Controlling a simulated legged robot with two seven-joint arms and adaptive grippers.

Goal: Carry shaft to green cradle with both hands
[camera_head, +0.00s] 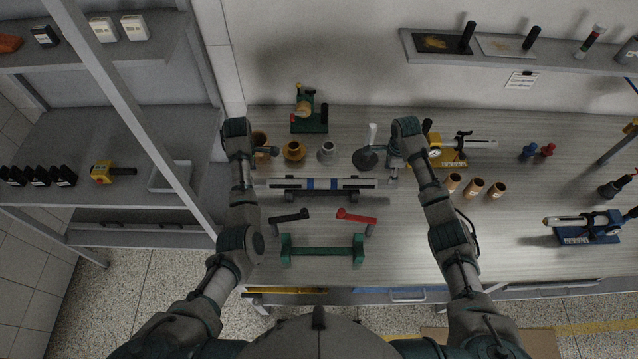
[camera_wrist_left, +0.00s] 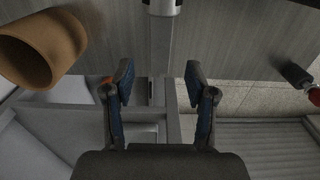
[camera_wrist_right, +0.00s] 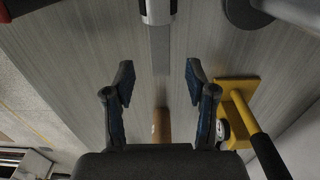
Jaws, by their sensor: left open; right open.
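The shaft (camera_head: 335,184), a silver bar with blue and dark bands, lies level on a dark stand (camera_head: 292,194) on the bench. The green cradle (camera_head: 322,251) stands empty nearer to me. My left gripper (camera_head: 268,151) is open near the shaft's left end. In the left wrist view, the shaft's flat end (camera_wrist_left: 161,45) shows between the open fingers (camera_wrist_left: 160,80). My right gripper (camera_head: 393,167) is open near the right end. In the right wrist view, that end (camera_wrist_right: 160,48) shows ahead of the open fingers (camera_wrist_right: 160,82). Neither gripper visibly touches it.
A black lever (camera_head: 289,216) and a red lever (camera_head: 357,216) stand between shaft and cradle. Behind the shaft are a brown cup (camera_wrist_left: 40,48), a brass part (camera_head: 294,151) and a grey round base (camera_head: 365,158). A yellow fixture (camera_wrist_right: 237,95) is close to my right gripper.

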